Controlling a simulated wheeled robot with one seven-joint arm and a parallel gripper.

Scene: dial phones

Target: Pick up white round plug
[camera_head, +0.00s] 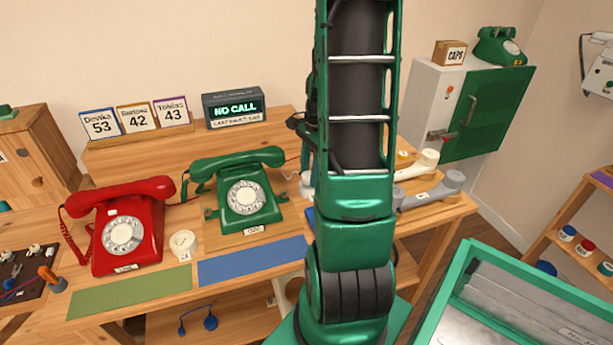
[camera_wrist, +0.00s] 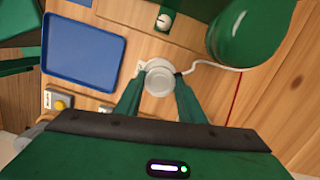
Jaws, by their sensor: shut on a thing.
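The white round plug (camera_wrist: 158,76) sits between the two green fingers of my gripper (camera_wrist: 159,84) in the wrist view. The fingers are shut on it, one on each side. A white cord (camera_wrist: 208,65) runs from beside the plug to the right. Whether the plug is still touching the wooden surface, I cannot tell. In the head view a small part of the white plug (camera_head: 306,186) shows just left of my arm, right of the green phone.
A green phone (camera_head: 244,195) and a red phone (camera_head: 122,232) stand on the desk, with another white round piece (camera_head: 183,244) between them. A blue tray (camera_wrist: 84,46) lies left of my gripper in the wrist view. Grey and white handsets (camera_head: 432,190) lie right of my arm.

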